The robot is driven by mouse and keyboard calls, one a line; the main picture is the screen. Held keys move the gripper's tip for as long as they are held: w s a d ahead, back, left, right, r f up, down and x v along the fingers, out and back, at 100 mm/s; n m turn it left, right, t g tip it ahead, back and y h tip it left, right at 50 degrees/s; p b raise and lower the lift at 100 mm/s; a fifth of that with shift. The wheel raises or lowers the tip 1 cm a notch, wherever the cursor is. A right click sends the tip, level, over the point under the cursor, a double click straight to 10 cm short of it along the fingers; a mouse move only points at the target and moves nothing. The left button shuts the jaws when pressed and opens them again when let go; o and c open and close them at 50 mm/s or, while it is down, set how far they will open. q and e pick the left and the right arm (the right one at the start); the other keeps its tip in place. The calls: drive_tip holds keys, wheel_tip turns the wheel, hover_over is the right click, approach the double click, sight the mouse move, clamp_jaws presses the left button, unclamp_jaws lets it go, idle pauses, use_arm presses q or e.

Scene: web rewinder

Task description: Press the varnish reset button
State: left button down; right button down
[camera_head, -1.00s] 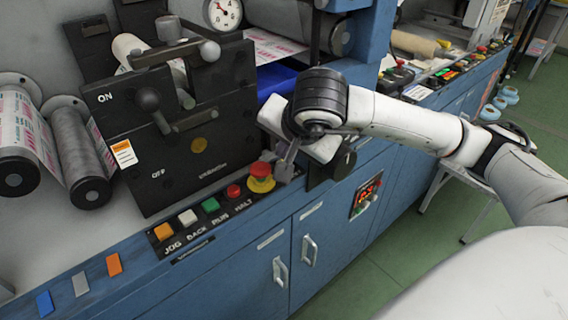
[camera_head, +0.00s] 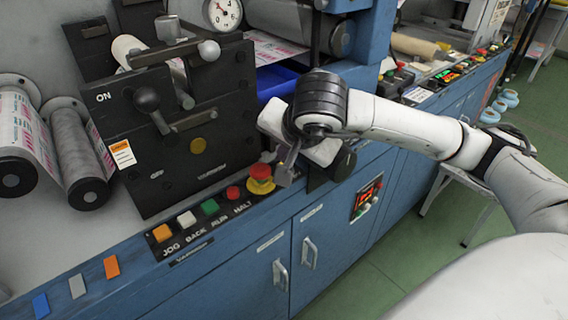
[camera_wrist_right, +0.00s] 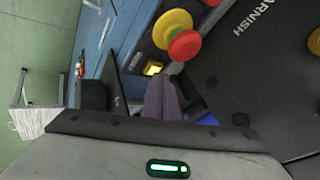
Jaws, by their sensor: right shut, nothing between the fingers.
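My right gripper (camera_head: 284,179) is shut and empty, its fingers pointing down at the right end of the front button row. In the right wrist view its closed fingertips (camera_wrist_right: 166,78) are close to a small lit yellow button (camera_wrist_right: 153,68), which sits between the red-and-yellow mushroom button and a dark block. I cannot tell whether they touch it. I cannot read a label on that button, and in the head view the gripper hides it. The panel beside it reads VARNISH (camera_wrist_right: 254,17). My left gripper is not in view.
The red mushroom button on its yellow base (camera_head: 260,179) is just left of the fingers, also seen in the wrist view (camera_wrist_right: 184,45). Further left are red, green, white and orange buttons (camera_head: 163,232). The black panel (camera_head: 165,140) rises behind.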

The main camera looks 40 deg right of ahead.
drive_tip(key=shift+f, duration=0.25)
drive_tip(key=shift+r, duration=0.15)
idle(0.3)
drive_tip(key=shift+r+p, duration=0.35)
drive_tip(key=shift+r, duration=0.45)
drive_tip(key=shift+r+p, duration=1.5)
drive_tip(key=shift+r, duration=1)
drive_tip(key=shift+r, duration=0.1)
